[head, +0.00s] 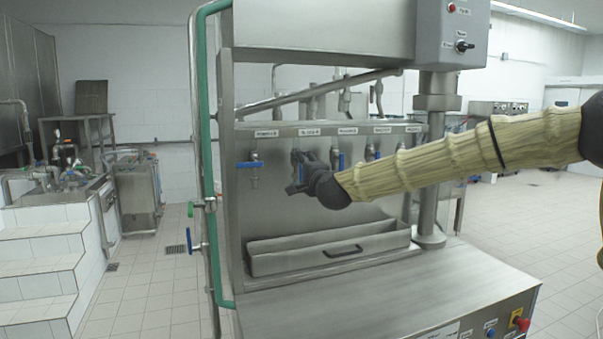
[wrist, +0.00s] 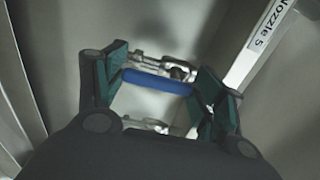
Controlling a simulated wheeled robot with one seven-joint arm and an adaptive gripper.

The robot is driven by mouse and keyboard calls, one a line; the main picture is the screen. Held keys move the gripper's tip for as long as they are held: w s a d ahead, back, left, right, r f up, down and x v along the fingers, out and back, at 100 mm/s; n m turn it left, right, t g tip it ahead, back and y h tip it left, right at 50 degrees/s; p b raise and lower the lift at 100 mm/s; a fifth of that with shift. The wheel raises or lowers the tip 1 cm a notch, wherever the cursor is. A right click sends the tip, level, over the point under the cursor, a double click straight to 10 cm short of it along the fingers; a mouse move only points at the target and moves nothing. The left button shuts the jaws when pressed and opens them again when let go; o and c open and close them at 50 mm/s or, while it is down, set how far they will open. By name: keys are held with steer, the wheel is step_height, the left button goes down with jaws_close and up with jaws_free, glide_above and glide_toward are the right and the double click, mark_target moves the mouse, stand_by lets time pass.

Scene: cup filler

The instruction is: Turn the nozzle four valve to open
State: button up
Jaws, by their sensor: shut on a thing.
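My gripper (head: 301,166) is at the second valve from the left on the steel filler's front panel. In the wrist view, the blue valve handle (wrist: 157,82) lies between the pads of my gripper (wrist: 162,84), which is shut on it at its two ends. The handle stands roughly upright in the head view, mostly hidden by the gripper. A label reading "Nozzle 5" (wrist: 265,30) is near this valve in the wrist view. The labels are too blurred in the head view to tell which valve is nozzle four.
The left valve has a level blue handle (head: 250,165). Right of my gripper, another valve has an upright blue handle (head: 341,161), with one more valve (head: 372,152) beyond it. A steel tray (head: 330,252) sits below. A green pipe (head: 206,130) runs up the machine's left side.

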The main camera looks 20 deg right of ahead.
steer(key=shift+f, duration=0.1)
stand_by(0.4)
steer(key=o, duration=1)
steer(key=shift+o, duration=0.2)
steer(key=s, duration=1.2)
steer(key=shift+d, duration=0.25)
